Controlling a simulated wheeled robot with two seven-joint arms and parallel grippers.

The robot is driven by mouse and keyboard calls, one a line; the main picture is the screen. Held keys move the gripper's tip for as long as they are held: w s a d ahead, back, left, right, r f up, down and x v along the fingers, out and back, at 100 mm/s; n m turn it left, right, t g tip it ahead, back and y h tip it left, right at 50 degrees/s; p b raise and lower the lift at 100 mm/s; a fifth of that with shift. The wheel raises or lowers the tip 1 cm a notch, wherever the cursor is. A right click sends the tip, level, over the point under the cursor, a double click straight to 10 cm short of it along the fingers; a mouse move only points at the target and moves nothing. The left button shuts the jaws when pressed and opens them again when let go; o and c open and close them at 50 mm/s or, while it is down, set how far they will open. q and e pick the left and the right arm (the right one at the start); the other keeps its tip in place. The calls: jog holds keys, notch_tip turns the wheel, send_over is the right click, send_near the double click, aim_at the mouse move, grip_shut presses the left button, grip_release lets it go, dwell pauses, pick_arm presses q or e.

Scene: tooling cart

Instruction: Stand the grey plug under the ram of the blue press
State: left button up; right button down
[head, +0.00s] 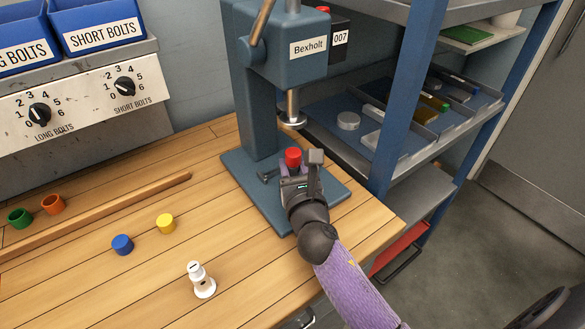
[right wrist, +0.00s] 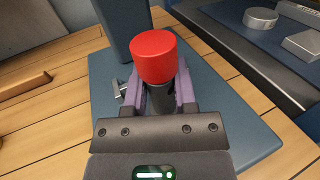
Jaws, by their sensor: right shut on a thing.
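The blue press (head: 253,105) stands at the bench's right end, its silver ram (head: 292,108) above a flat blue base (head: 245,172). My right gripper (head: 299,172) is over the base, below the ram and a little to its front. In the right wrist view its fingers (right wrist: 160,92) are shut on a dark grey cylinder, seemingly the grey plug (right wrist: 160,100). A wider red cylinder (right wrist: 154,57) sits on top of it; it also shows in the head view (head: 292,157). The plug's lower end is hidden, so I cannot tell whether it touches the base. My left gripper is not in view.
A small grey metal piece (head: 267,176) lies on the base left of the gripper. A blue-framed shelf (head: 400,110) stands close at right.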

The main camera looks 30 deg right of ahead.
jog(key=shift+f, duration=0.15)
jog(key=shift+c, duration=2.1)
grip_release()
jog(key=shift+r, duration=0.3)
jog(key=v, duration=1.1)
jog(key=shift+s+f, duration=0.2)
jog(key=shift+s, duration=0.05)
jog(key=shift+s+a+r, duration=0.1)
jog(key=shift+s, duration=0.2)
